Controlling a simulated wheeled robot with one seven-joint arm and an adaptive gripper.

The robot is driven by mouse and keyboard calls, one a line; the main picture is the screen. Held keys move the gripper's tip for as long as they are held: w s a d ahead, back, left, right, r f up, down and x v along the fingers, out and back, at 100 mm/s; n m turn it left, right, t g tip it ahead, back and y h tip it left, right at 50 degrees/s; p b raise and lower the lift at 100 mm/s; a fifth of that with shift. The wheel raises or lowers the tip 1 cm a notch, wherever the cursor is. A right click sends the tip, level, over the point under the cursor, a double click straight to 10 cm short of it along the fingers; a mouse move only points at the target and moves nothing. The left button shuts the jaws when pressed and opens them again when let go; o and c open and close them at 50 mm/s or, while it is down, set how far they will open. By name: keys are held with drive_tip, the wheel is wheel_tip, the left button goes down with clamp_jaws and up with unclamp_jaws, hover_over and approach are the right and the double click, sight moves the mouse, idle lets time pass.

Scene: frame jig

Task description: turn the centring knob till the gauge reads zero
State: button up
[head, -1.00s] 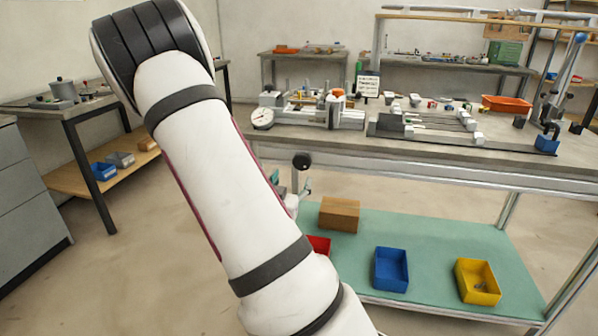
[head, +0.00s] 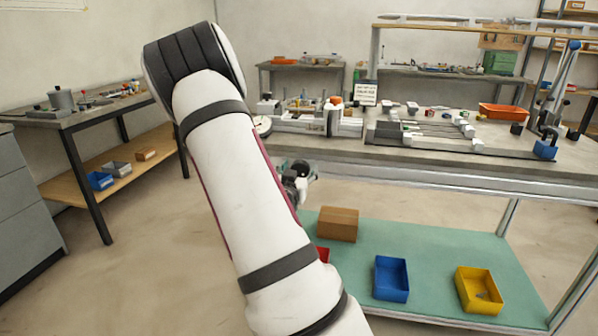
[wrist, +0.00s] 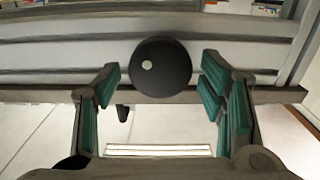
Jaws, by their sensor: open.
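The centring knob (wrist: 160,67) is a round black knob with a white dot left of its middle. In the wrist view it stands in front of the bench's front edge. My gripper (wrist: 160,82) is open, with teal-padded fingers left and right of the knob and a gap on both sides. I cannot tell how deep the knob lies between them. In the head view my gripper (head: 291,185) is small and dark, beside my arm below the bench edge. The gauge (head: 262,124) is a white dial on the bench, partly hidden by my arm; its reading is not legible.
The bench top (head: 400,152) carries a rail fixture and small blocks. A lower green shelf (head: 430,248) holds a brown box (head: 337,224), a blue bin (head: 391,278) and a yellow bin (head: 479,290). A side table (head: 75,118) stands left. The floor between is clear.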

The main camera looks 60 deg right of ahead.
drive_tip(key=c, duration=1.1)
drive_tip(key=shift+f+m+b, duration=0.1)
drive_tip(key=shift+m+b, duration=0.2)
drive_tip(key=shift+b, duration=0.3)
drive_tip(key=m+b, duration=0.2)
drive_tip(key=b, duration=0.1)
drive_tip(key=m+b, duration=0.1)
drive_tip(key=b, duration=0.2)
drive_tip(key=shift+s+f+m, duration=0.15)
drive_tip(key=shift+f+m, duration=0.05)
drive_tip(key=shift+m, duration=0.2)
drive_tip(key=m+b, duration=0.4)
drive_tip(key=b, duration=0.2)
drive_tip(key=shift+s+m, duration=0.1)
drive_tip(key=shift+m, duration=0.2)
drive_tip(key=m+b, duration=0.2)
drive_tip(key=m, duration=0.2)
drive_tip(key=shift+d, duration=0.1)
drive_tip(key=m, duration=0.6)
drive_tip(key=shift+f, duration=0.15)
drive_tip(key=shift+m, duration=0.5)
